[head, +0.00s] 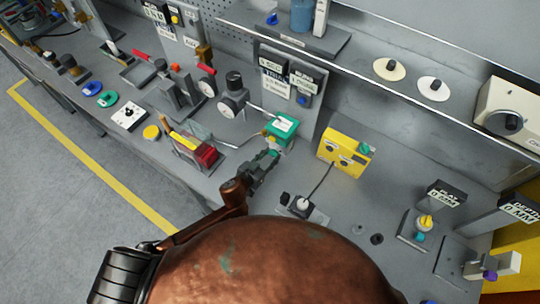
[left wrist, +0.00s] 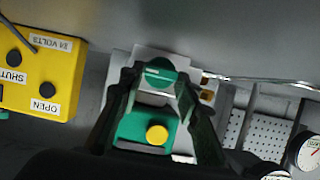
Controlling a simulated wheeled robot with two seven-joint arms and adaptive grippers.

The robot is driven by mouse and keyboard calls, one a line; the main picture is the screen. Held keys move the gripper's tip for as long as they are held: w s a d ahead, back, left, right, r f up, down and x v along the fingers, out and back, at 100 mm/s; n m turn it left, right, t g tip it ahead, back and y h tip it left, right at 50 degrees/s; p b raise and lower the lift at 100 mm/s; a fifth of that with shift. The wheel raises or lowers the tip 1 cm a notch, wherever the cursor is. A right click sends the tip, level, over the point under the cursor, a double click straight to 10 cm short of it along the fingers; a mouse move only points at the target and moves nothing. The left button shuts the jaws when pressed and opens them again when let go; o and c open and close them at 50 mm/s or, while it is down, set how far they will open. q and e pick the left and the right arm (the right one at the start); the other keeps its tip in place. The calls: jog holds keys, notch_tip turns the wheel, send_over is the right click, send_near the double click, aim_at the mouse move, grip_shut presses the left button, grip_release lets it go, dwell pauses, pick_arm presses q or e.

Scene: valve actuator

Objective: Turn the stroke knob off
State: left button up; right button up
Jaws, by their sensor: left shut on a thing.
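The valve actuator (head: 283,126) is a green box with a white top, standing on the bench in front of an upright panel. In the left wrist view its green body (left wrist: 130,128) carries a yellow button (left wrist: 157,135). A dark green round knob (left wrist: 160,70) with a pale line across it sits between my left fingertips. My left gripper (head: 270,157) is at the near side of the actuator, and the left wrist view shows its two fingers (left wrist: 161,80) closed on the knob's sides. The knob is hard to make out in the head view. My right gripper is not in view.
A yellow box (head: 345,152) with OPEN and SHUT buttons stands right of the actuator. A small plug-like device (head: 301,206) on a cable is nearer me. A shelf edge (head: 375,98) runs behind.

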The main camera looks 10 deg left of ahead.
pick_arm(q)
jog(key=o, duration=1.2)
jog(key=shift+c, duration=0.2)
jog(key=shift+s, duration=0.1)
jog(key=v, duration=1.2)
jog(key=shift+f, duration=0.15)
